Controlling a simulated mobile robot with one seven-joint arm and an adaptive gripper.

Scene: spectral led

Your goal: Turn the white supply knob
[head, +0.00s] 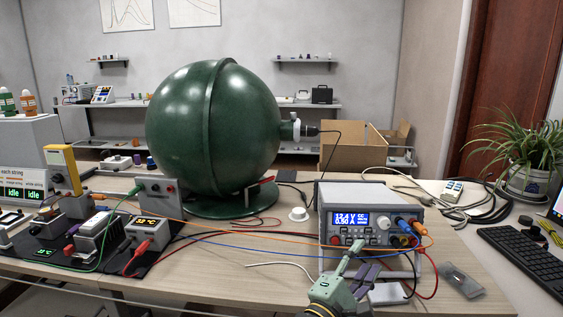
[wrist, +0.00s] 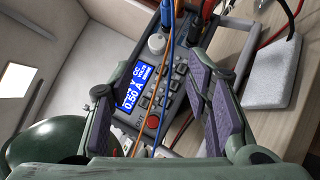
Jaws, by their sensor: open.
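The bench power supply (head: 368,205) stands on the table at the right, with a lit blue display (head: 350,224). Its white knob (head: 383,221) is on the front panel, right of the display. In the wrist view the pale round knob (wrist: 157,43) shows beyond the fingers, beside the display (wrist: 136,88) and dark buttons. My gripper (head: 363,258) is open and empty, low in front of the supply's panel. In the wrist view its spread purple-padded fingers (wrist: 150,82) frame the panel, and neither appears to touch the knob.
Blue and orange leads (wrist: 150,90) cross in front of the panel in the wrist view. Plugs and cables (head: 408,232) crowd the supply's right side. A large green sphere (head: 213,125) stands to the left. A white block (head: 388,293) lies beside my gripper.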

